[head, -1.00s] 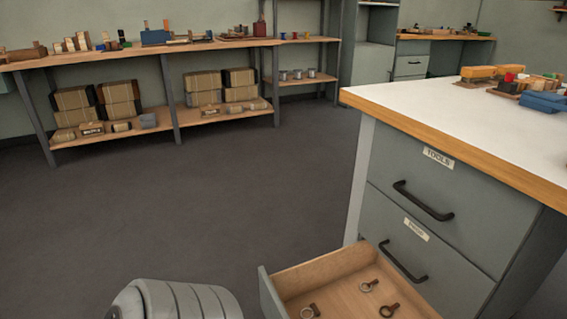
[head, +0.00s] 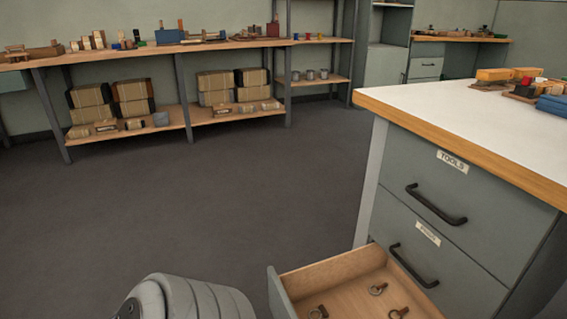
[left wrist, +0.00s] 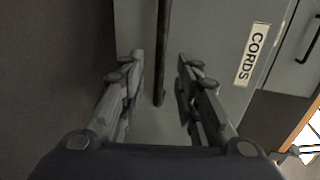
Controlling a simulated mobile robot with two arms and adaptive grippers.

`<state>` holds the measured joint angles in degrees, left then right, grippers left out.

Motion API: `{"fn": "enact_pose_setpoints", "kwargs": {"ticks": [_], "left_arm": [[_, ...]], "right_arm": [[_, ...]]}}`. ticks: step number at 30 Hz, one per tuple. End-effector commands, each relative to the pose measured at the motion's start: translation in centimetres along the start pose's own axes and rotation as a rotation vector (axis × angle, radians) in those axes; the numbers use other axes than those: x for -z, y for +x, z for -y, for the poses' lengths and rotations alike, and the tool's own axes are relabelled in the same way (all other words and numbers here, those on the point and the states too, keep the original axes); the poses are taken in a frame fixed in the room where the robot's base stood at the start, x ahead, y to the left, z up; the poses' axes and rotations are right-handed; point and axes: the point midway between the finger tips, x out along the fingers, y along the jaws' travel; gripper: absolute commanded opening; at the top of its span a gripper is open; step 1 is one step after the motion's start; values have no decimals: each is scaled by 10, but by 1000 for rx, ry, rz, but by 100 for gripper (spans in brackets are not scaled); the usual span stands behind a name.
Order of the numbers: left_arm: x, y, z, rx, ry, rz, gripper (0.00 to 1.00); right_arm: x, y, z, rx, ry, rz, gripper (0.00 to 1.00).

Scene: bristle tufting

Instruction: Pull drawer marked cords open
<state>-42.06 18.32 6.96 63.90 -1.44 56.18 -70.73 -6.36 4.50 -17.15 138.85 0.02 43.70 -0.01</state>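In the left wrist view a grey drawer front (left wrist: 205,30) bears a white label reading CORDS (left wrist: 252,54). Its dark bar handle (left wrist: 162,35) runs between the fingers of my left gripper (left wrist: 160,58). The fingers are spread, one on each side of the bar, with a visible gap to it. In the head view a drawer (head: 335,278) below two shut ones stands pulled out, with several ring-ended pieces inside. Its front label is not visible there. My left gripper is hidden in the head view; only part of my arm shows. My right gripper is in neither view.
The cabinet has a shut TOOLS drawer (head: 452,200) and another shut drawer (head: 428,262) under a white worktop (head: 440,110) with a wooden edge. Shelving (head: 180,130) with boxes stands along the back wall. The dark floor (head: 220,200) between is clear.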

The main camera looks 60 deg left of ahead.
Motion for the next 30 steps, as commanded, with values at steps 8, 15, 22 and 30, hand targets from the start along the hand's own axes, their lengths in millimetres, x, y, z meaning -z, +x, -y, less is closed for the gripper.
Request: {"fn": "enact_pose_setpoints", "kwargs": {"ticks": [8, 15, 22, 30], "left_arm": [[0, -57, 0, -2, -2, 2, 30], [0, -76, 0, 0, -2, 1, 30], [0, -77, 0, 1, -2, 1, 30], [0, -77, 0, 1, -2, 1, 30]], "right_arm": [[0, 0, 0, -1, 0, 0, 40], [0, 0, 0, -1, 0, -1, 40], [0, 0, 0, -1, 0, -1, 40], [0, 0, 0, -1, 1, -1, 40]]}}
